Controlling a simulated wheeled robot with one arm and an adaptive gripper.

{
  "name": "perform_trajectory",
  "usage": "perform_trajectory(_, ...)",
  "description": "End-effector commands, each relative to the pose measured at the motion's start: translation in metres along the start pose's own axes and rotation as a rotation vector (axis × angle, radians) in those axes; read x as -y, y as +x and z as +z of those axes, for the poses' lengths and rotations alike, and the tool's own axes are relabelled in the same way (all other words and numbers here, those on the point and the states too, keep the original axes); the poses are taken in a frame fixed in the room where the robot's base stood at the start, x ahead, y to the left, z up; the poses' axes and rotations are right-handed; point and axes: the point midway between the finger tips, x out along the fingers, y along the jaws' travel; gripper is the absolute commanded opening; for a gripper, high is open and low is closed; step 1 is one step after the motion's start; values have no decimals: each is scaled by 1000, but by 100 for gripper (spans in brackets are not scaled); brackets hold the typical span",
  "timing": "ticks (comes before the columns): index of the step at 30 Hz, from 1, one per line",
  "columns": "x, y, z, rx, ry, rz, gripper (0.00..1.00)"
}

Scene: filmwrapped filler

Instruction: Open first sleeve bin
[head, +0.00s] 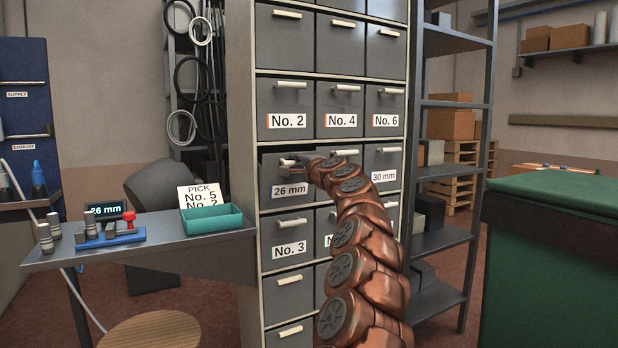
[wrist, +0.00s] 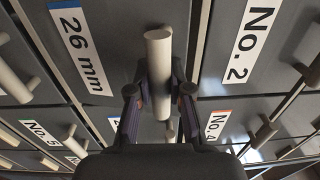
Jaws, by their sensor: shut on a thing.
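The grey bin labelled 26 mm (head: 290,190) is at the left of the third visible row of the cabinet. Its front appears to stand slightly out from its neighbours, with a dark gap above it. My gripper (head: 304,161) is at its pale bar handle (head: 288,162). In the wrist view my gripper (wrist: 160,95) is shut on the handle (wrist: 159,55), with one finger on each side. The 26 mm label (wrist: 82,48) shows beside it, turned sideways. The inside of the bin is hidden.
The No. 2 bin (head: 287,105) is directly above and the No. 3 bin (head: 291,235) below, both shut. A shelf (head: 190,250) at left holds a teal tray (head: 211,220) and a card. A green-topped box (head: 560,192) stands at right.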

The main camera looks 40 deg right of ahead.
Motion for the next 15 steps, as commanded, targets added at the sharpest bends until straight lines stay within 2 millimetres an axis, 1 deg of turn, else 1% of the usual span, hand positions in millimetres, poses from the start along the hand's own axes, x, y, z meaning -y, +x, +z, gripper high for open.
perform_trajectory(1,-11,-1,6,8,2,-18,0)
perform_trajectory(6,-15,-7,14,18,3,-80,0)
perform_trajectory(9,-17,-13,12,16,3,-117,0)
perform_trajectory(15,-23,-25,4,5,3,-187,0)
